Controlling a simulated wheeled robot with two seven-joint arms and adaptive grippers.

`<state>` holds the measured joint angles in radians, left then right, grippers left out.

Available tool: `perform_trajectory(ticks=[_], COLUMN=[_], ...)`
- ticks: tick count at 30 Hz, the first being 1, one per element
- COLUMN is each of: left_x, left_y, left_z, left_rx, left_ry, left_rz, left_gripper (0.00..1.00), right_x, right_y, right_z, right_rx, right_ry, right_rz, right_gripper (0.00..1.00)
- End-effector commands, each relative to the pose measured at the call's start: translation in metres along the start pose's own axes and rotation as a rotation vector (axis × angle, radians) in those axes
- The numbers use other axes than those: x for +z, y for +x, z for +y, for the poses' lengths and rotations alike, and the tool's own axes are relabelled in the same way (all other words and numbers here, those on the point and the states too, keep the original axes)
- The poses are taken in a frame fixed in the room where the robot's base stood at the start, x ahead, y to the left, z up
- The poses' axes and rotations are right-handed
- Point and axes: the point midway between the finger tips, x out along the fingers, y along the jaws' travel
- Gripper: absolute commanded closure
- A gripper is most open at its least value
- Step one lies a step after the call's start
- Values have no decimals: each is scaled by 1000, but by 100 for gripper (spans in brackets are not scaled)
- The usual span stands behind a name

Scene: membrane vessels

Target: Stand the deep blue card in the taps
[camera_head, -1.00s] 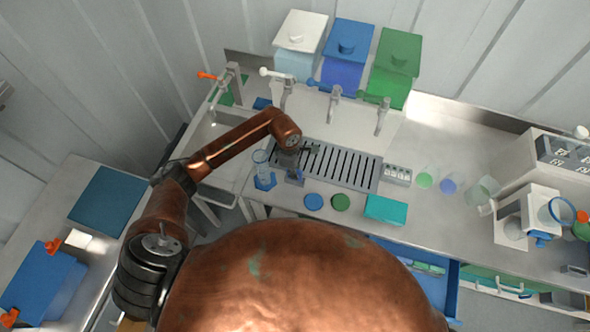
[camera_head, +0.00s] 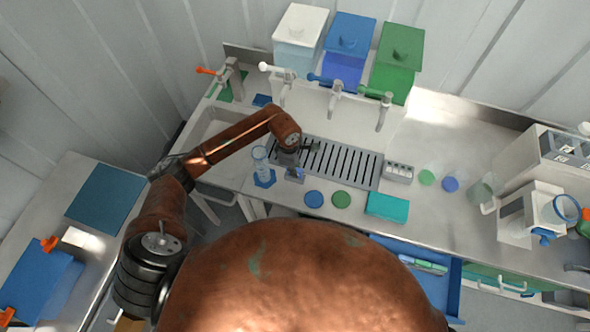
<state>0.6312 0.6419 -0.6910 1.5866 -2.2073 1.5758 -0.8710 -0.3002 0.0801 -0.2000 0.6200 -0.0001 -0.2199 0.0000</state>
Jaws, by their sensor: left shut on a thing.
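My left gripper (camera_head: 289,165) reaches down at the left end of the slotted drip tray, below the taps. It is shut on a small deep blue piece (camera_head: 298,174), which looks like the card; the gripper hides most of it, so I cannot tell whether it touches the counter. Behind stand the white-handled tap (camera_head: 284,86), the blue-handled tap (camera_head: 335,97) and the green-handled tap (camera_head: 384,110). The slotted drip tray (camera_head: 372,172) lies in front of them. My right gripper is not in view.
A clear glass (camera_head: 260,157) stands by a blue hexagonal mat (camera_head: 265,180), close left of my gripper. A blue disc (camera_head: 314,199), a green disc (camera_head: 341,200) and a teal box (camera_head: 387,207) line the front edge. A grey block (camera_head: 398,173) sits right of the tray.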

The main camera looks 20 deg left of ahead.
Motion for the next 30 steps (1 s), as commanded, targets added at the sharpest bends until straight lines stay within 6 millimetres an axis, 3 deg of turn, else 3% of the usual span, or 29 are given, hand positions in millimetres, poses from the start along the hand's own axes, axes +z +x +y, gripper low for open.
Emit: perform_trajectory(ticks=[14, 15, 21, 24, 30], left_x=[-1, -1, -1, -1, -1], left_y=[3, 4, 4, 3, 3], left_z=[-1, -1, -1, -1, -1], left_rx=[-2, -2, -2, -2, -1], left_ry=[0, 0, 0, 0, 0], left_rz=[1, 2, 2, 1, 1], left_gripper=[100, 86, 72, 67, 67], right_x=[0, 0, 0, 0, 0], right_y=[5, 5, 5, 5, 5], right_z=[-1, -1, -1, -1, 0], right_rx=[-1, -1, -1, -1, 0], right_ry=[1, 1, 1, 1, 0], right_rz=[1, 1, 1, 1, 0], right_gripper=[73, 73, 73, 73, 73])
